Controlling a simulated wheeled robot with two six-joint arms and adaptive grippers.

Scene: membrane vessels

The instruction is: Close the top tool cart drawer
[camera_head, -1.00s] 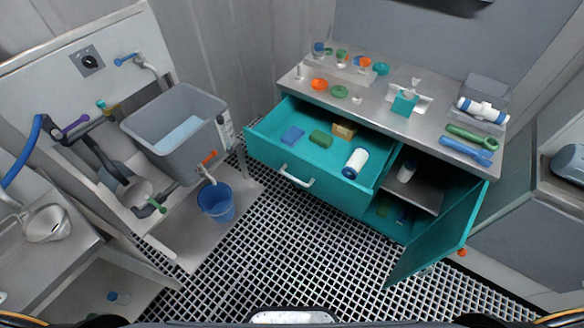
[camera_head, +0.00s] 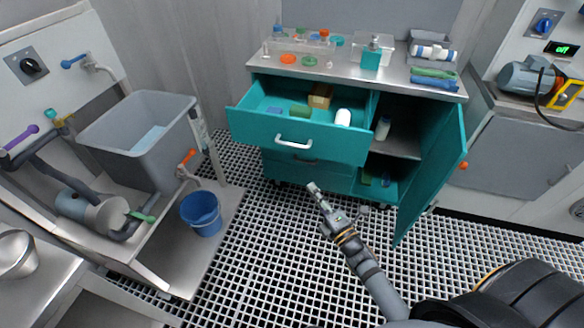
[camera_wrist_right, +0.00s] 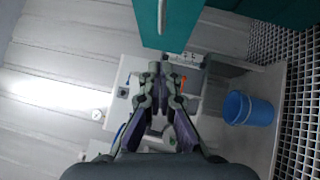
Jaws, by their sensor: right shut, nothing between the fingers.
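The top drawer (camera_head: 298,137) of the teal tool cart (camera_head: 440,90) is pulled open, with a white bar handle (camera_head: 293,141) on its front. A blue item, a green block (camera_head: 299,111), a tan box (camera_head: 320,96) and a white cylinder (camera_head: 343,117) lie inside. My right gripper (camera_head: 313,188) is shut and empty, in front of and below the drawer front, apart from it. In the right wrist view the shut fingers (camera_wrist_right: 162,72) show below a teal panel (camera_wrist_right: 170,22). My left gripper is not in view.
The cart's right door (camera_head: 432,175) stands open beside the shelves. A blue bucket (camera_head: 201,212) and a grey sink (camera_head: 140,135) are at the left. The grated floor (camera_head: 260,245) before the cart is mostly clear. Small items stand on the cart top.

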